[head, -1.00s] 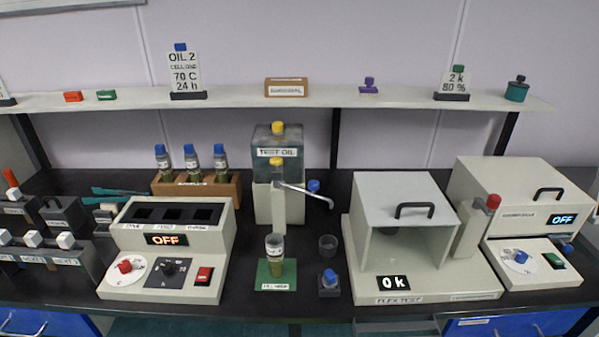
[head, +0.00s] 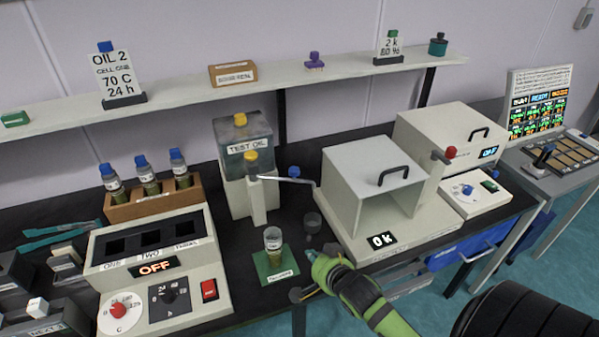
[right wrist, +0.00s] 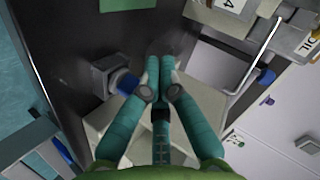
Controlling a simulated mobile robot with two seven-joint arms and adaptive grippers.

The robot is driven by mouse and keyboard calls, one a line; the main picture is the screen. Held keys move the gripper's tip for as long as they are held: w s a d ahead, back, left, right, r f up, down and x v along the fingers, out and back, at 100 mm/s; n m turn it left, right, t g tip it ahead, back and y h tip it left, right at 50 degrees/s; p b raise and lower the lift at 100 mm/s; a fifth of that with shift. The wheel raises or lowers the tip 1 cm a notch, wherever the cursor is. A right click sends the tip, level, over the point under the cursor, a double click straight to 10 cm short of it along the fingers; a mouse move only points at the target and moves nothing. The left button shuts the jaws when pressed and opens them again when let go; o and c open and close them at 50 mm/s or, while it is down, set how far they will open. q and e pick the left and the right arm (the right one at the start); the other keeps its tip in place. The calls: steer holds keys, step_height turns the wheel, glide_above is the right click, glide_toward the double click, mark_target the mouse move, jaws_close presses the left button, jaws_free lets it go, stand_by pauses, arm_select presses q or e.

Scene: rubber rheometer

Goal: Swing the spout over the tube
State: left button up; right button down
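The metal spout (head: 288,180) sticks out to the right from the front of the test oil tank (head: 245,143), under a yellow knob. Its bent end is up and to the right of the tube (head: 273,240). The tube stands upright on a green mat (head: 289,272), with a dark sample inside. My right gripper (head: 314,257) is right of the tube and below the spout, apart from both. In the right wrist view its fingertips (right wrist: 160,62) are together with nothing clearly between them. The spout also shows there (right wrist: 264,55) at upper right. My left gripper is out of view.
A clear cup (head: 312,223) stands just beyond my right gripper. A blue-capped block (right wrist: 112,76) is beside the fingers in the wrist view. The flex-test box (head: 365,190) stands to the right, the OFF-display unit (head: 150,265) and tube rack (head: 155,204) to the left.

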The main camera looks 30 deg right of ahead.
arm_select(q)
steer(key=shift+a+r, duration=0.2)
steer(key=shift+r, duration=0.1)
arm_select(e)
steer(key=w+d+r+m+t, duration=0.3)
steer(key=d+r+m, duration=0.1)
steer(key=r, duration=0.2)
steer(key=w+d+r+m+t, duration=0.3)
steer(key=d+r+m, duration=0.1)
steer(key=r, duration=0.3)
steer(key=shift+w+h, duration=0.3)
steer(key=shift+w, duration=0.05)
arm_select(q)
steer(key=shift+p, duration=0.3)
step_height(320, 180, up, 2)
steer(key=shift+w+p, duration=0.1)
steer(key=shift+p, duration=0.85)
arm_select(e)
steer(key=w+d, duration=0.1)
steer(key=w, duration=0.9)
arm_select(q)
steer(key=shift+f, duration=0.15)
arm_select(e)
steer(key=shift+f+m, duration=0.1)
steer(key=shift+m, duration=0.2)
